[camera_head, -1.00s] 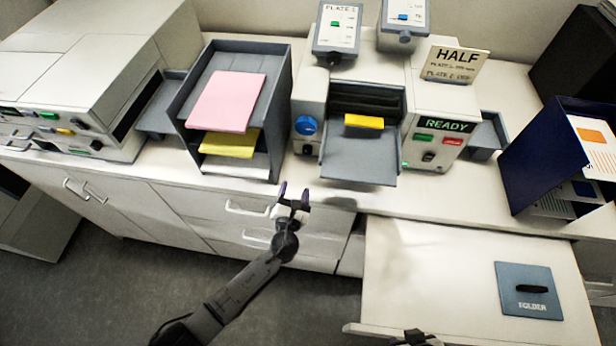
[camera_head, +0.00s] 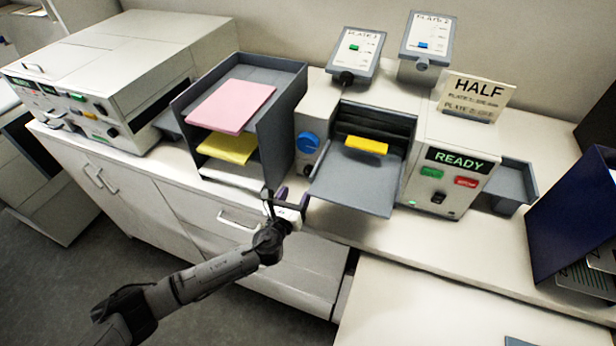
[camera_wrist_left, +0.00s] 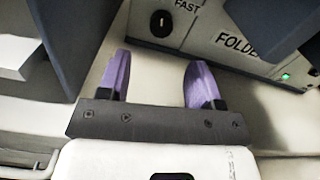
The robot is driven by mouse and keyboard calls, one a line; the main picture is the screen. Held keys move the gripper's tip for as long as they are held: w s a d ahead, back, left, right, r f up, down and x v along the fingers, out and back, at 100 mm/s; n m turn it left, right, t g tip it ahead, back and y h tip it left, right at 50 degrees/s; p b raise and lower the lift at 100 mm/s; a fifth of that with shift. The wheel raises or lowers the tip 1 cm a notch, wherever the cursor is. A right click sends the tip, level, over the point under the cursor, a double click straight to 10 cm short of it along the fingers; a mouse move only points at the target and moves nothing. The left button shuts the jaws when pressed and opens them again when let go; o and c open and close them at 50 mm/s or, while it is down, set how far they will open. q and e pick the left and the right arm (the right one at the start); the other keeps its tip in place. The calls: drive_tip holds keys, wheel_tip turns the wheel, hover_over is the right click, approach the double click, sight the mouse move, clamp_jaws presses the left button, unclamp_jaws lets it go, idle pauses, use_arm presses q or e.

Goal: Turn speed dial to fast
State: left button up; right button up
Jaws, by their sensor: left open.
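The speed dial (camera_wrist_left: 162,23) is a small black knob with a white mark, under the word FAST on the pale folder front in the left wrist view. The mark stands roughly upright in that picture. The folder machine (camera_head: 431,158) has a READY display. My left gripper (camera_head: 287,196) is open and empty, in front of the counter edge, below and left of the folder's tray. In the left wrist view its purple fingers (camera_wrist_left: 160,62) are spread, with the dial beyond them, apart from them. My right gripper is not in view.
A dark paper rack (camera_head: 285,130) with pink and yellow sheets stands left of the folder. The folder's grey tray (camera_head: 352,186) juts out above the counter. A blue knob (camera_head: 308,142) is on the folder's left side. A navy holder (camera_head: 572,215) stands at right.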

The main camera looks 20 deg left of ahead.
sight(307, 174)
use_arm(q)
drive_tip(key=w+b, duration=0.1)
drive_tip(key=w, duration=0.6)
drive_tip(key=shift+w, duration=0.7)
drive_tip(key=c, duration=0.9)
drive_tip(key=shift+r+m+p, duration=0.2)
drive_tip(key=shift+m+p, duration=0.6)
drive_tip(key=shift+f+m, duration=0.1)
drive_tip(key=shift+m, duration=0.3)
drive_tip(key=shift+d+f+m+p, duration=0.1)
drive_tip(key=shift+m+p, duration=0.2)
